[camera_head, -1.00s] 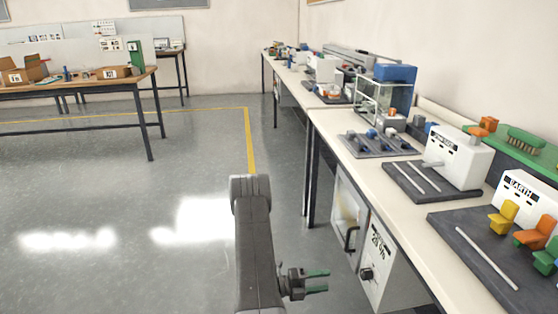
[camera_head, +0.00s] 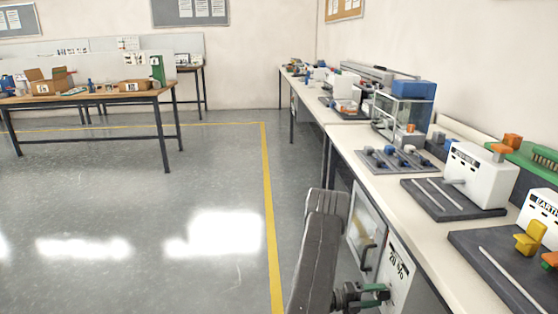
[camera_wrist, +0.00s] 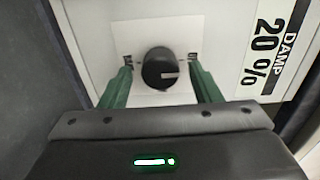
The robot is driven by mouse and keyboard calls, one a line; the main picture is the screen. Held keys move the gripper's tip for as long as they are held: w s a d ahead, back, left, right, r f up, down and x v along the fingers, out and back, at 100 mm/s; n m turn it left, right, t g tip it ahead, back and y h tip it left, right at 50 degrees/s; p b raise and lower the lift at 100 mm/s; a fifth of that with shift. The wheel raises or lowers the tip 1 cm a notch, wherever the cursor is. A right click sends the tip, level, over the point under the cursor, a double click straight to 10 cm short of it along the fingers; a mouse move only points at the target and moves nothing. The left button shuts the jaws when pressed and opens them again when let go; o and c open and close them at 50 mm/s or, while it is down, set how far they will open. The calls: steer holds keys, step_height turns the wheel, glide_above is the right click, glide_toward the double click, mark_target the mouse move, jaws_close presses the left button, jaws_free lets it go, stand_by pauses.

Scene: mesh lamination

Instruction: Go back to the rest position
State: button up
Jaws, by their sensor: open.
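My gripper (camera_head: 378,296) is low at the front of the bench, beside the white cabinet (camera_head: 398,272) under the benchtop. In the wrist view my gripper (camera_wrist: 160,80) has its two green fingers apart, with nothing held between them. A black round knob (camera_wrist: 159,68) on a white plate shows between and beyond the fingers. A label reading "DAMP 20 %" (camera_wrist: 272,45) is to the right of the knob. I cannot tell whether the fingers touch the knob. In the head view the knob is not visible.
The long bench (camera_head: 345,152) on the right carries grey trays, white boxes and a glass case (camera_head: 402,112). The cabinet's windowed door (camera_head: 366,232) is close beside my arm. A wooden table (camera_head: 95,97) stands far left. The grey floor between is clear, with a yellow line (camera_head: 268,200).

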steer(key=shift+d, duration=0.35)
steer(key=s+a+p, duration=0.1)
steer(key=a+p, duration=0.1)
steer(key=a, duration=1.2)
steer(key=d, duration=0.4)
steer(key=d+b, duration=0.1)
steer(key=d, duration=0.4)
steer(key=w+d+b, duration=0.1)
steer(key=d, duration=0.4)
steer(key=shift+d, duration=0.2)
steer(key=shift+a+f+m+b, duration=0.1)
steer(key=shift+a+m+b, duration=0.1)
steer(key=shift+m+b, duration=0.45)
steer(key=m+b, duration=0.2)
steer(key=m, duration=0.5)
steer(key=shift+f+b, duration=0.1)
steer(key=shift+b, duration=0.25)
steer(key=m+b, duration=0.3)
steer(key=m, duration=0.2)
steer(key=shift+m+b, duration=0.55)
steer(key=shift+m, duration=0.7)
